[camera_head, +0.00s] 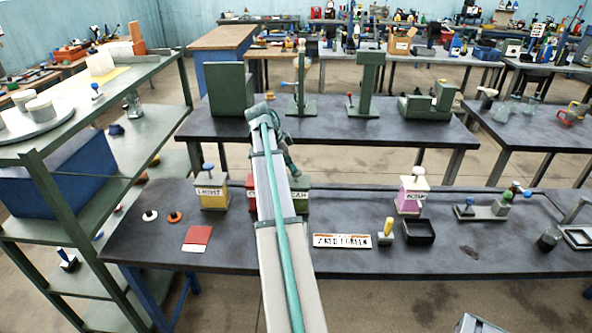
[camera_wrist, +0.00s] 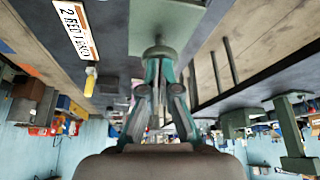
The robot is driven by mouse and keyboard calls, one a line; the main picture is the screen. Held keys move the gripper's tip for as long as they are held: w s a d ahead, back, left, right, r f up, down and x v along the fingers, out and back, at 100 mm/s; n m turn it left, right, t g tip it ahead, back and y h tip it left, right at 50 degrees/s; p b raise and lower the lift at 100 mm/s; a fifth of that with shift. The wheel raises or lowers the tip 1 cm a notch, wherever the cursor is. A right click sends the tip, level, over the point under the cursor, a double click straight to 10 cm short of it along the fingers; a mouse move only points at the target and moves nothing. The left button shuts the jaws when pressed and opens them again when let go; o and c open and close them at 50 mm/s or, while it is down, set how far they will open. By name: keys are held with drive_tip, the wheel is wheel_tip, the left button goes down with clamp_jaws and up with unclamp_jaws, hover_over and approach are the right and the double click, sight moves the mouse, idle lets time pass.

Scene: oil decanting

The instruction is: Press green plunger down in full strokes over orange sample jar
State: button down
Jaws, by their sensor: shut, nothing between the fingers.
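The green can (camera_head: 301,197) stands on the near bench, partly hidden by my arm, with part of its label showing. In the wrist view, its green top (camera_wrist: 180,22) carries a round grey-green piece (camera_wrist: 158,48). My gripper (camera_wrist: 158,58) is shut and empty, with its fingertips at that round piece; I cannot tell whether they touch it. In the head view, my arm hides the fingertips and the plunger. A small low orange jar-like piece (camera_head: 175,217) with a dark centre sits on the bench at left; I see no orange jar beneath the green can.
A red can (camera_head: 250,196) is mostly hidden left of my arm. A yellow can (camera_head: 211,193) with a blue knob and a pink can (camera_head: 411,194) stand farther out. A lettered sign (camera_head: 342,241), yellow-handled piece (camera_head: 385,232) and black tray (camera_head: 419,231) lie right.

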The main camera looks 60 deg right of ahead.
drive_tip(key=shift+f, duration=0.8)
drive_tip(key=shift+r, duration=0.1)
drive_tip(key=shift+w+a+r, duration=0.15)
drive_tip(key=shift+w+a, duration=0.1)
drive_tip(key=shift+w+a+r, duration=0.2)
drive_tip(key=shift+w+a, duration=0.25)
drive_tip(key=shift+w+a+r, duration=0.2)
drive_tip(key=shift+w+a, duration=0.2)
drive_tip(key=shift+a, duration=0.05)
drive_tip(key=v, duration=1.2)
